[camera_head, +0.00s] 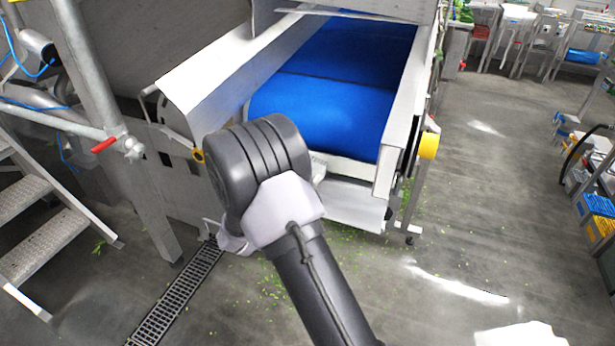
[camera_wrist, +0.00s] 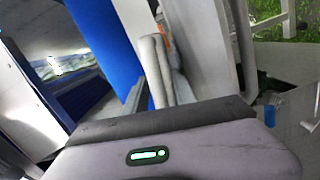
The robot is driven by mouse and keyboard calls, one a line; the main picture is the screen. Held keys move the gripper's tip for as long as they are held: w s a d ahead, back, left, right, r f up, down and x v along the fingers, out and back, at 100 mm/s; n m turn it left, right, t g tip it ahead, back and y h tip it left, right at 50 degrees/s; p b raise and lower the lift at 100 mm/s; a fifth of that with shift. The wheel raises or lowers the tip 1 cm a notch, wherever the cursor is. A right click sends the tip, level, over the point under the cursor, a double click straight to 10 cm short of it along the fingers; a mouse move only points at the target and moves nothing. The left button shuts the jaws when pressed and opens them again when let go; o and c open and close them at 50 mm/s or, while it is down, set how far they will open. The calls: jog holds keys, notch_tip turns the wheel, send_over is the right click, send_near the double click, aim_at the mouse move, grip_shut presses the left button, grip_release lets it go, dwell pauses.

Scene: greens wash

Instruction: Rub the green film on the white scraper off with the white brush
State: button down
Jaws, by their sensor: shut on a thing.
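The white scraper (camera_head: 349,172) runs across under the front roller of the blue belt. I cannot make out green film on it in either view. My gripper is mostly hidden behind my own wrist in the head view, close to the scraper's left part. A small pale piece, seemingly the white brush (camera_head: 318,166), shows just right of my wrist at the scraper. In the wrist view my gripper (camera_wrist: 154,60) is shut, with its pale fingers close together beside the blue belt. What they hold is largely hidden there, and I cannot tell whether bristles touch the scraper.
The blue belt (camera_head: 325,112) lies between metal side walls. A metal post and steps (camera_head: 45,245) stand at the left. A floor drain (camera_head: 175,300) and green scraps lie below. The floor at right is mostly clear.

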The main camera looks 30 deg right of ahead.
jog(key=shift+w, duration=0.1)
jog(key=shift+s+v, duration=0.15)
jog(key=shift+v, duration=1.35)
jog(key=shift+s+v, duration=0.2)
jog(key=shift+v, duration=1.35)
jog(key=shift+d+f, duration=0.1)
jog(key=shift+d, duration=0.05)
jog(key=shift+v, duration=1.4)
jog(key=shift+s, duration=0.15)
